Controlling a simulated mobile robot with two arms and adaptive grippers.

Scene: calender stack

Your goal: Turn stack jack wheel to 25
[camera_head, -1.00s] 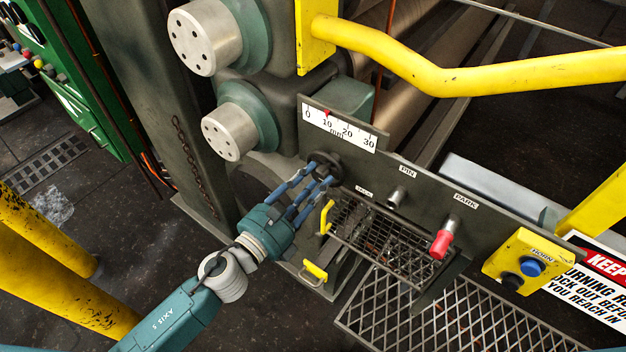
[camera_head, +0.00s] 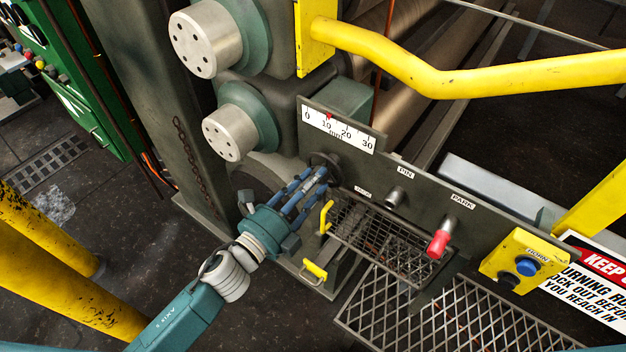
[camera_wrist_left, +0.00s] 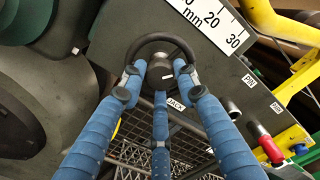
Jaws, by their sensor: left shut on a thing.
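The jack wheel (camera_head: 326,166) is a small dark handwheel on the grey panel, above the label JACK. It also shows in the left wrist view (camera_wrist_left: 160,38), with its dark rim and hub. My left gripper (camera_head: 318,178) is shut on the wheel, with its blue fingers around the rim and hub; the fingers hide part of the wheel. The scale (camera_head: 338,131) above the wheel is marked 0, 10, 20, 30 mm. Its red pointer (camera_head: 329,116) stands at about 10, perhaps slightly past it. My right gripper is not in view.
To the right on the panel are a PIN knob (camera_head: 395,197) and a red PARK handle (camera_head: 438,243). A yellow HORN box (camera_head: 523,262) is farther right. A yellow rail (camera_head: 470,80) crosses above. A mesh grate (camera_head: 440,318) lies below the panel.

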